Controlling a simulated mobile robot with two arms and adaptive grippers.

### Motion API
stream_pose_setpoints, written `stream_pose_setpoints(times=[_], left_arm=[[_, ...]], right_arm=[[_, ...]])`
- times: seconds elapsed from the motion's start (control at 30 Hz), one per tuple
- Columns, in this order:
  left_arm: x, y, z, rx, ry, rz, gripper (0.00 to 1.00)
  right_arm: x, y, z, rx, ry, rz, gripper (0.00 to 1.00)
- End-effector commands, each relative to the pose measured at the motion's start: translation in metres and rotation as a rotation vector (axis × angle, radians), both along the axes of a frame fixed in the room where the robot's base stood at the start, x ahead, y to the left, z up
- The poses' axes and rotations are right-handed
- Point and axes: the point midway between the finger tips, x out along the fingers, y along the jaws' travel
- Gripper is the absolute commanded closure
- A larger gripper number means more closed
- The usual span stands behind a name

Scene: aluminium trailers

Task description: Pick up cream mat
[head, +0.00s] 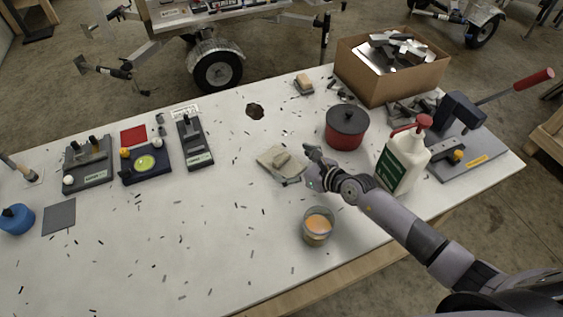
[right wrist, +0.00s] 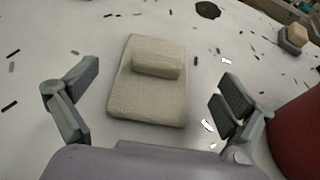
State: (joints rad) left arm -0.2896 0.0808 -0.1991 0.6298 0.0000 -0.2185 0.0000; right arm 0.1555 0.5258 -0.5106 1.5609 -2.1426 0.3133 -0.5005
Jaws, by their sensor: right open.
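The cream mat (head: 271,161) lies flat on the white table in the head view, near the table's middle. In the right wrist view the mat (right wrist: 147,102) is a textured cream rectangle with a raised block (right wrist: 158,58) of the same colour on its far part. My right gripper (head: 312,166) is just to the right of the mat in the head view. In the right wrist view its open fingers (right wrist: 158,98) stand wide on both sides of the mat, with nothing between them in their hold. My left gripper is not in view.
A red pot (head: 346,134) stands behind and right of my right gripper. A white jug (head: 401,163) with a red top stands beside my right arm. A glass with orange contents (head: 317,228) stands in front. Small dark scraps litter the table. The left front is mostly clear.

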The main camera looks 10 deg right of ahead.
Motion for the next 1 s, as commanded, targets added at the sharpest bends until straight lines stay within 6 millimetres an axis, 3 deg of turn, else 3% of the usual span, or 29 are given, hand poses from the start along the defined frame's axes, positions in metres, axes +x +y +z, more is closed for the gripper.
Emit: stream_pose_setpoints(times=[0.23, 0.57, 1.0], left_arm=[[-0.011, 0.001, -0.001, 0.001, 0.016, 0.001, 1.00], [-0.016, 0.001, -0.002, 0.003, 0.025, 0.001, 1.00], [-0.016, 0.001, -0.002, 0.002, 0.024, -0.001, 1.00]], right_arm=[[0.028, 0.021, -0.013, 0.002, -0.002, 0.001, 0.02], [0.033, 0.024, -0.016, 0.001, -0.001, 0.001, 0.02], [0.032, 0.024, -0.015, 0.001, -0.001, 0.000, 0.32]])
